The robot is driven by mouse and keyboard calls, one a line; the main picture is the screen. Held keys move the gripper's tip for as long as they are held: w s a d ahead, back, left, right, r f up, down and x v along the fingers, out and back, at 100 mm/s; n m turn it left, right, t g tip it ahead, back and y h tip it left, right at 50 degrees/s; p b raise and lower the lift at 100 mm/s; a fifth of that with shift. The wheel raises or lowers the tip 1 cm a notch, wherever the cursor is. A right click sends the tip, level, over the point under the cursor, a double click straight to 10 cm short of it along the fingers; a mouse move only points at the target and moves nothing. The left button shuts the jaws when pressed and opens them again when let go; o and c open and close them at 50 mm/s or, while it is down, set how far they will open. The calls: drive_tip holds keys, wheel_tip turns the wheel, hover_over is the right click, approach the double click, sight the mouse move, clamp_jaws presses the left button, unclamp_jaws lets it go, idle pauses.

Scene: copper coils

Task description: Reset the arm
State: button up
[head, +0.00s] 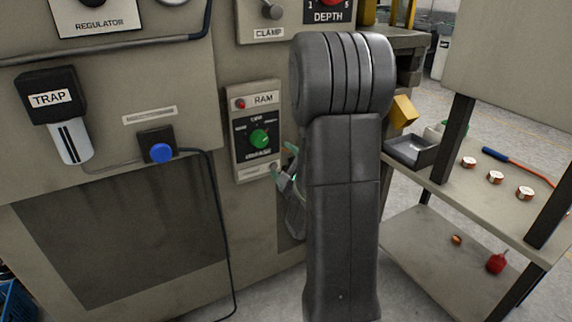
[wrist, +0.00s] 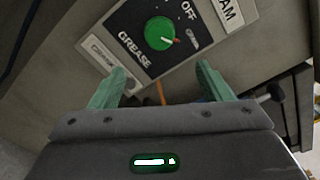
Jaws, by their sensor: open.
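My gripper (wrist: 162,92) is open, with its two green fingers apart and nothing between them in the wrist view. In the head view my gripper (head: 284,168) shows partly from behind my dark grey arm, close to the lower right of the RAM panel (head: 240,165). The panel carries a green knob (head: 259,138) and a red button (head: 240,103). In the wrist view the green knob (wrist: 160,33) lies beyond the fingertips, apart from them, with OFF and GREASE printed around it. My arm hides part of the machine front.
The machine front carries the TRAP filter (head: 72,140), a blue knob (head: 161,152) and a hanging black cable. A red object (head: 496,263) lies on the lower shelf.

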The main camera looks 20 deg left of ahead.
sight(263, 142)
drive_tip(key=shift+s+d, duration=0.4)
drive_tip(key=shift+d, duration=0.05)
drive_tip(key=x, duration=1.3)
drive_tip(key=shift+w+a+b, duration=0.25)
drive_tip(key=shift+w+b, duration=0.05)
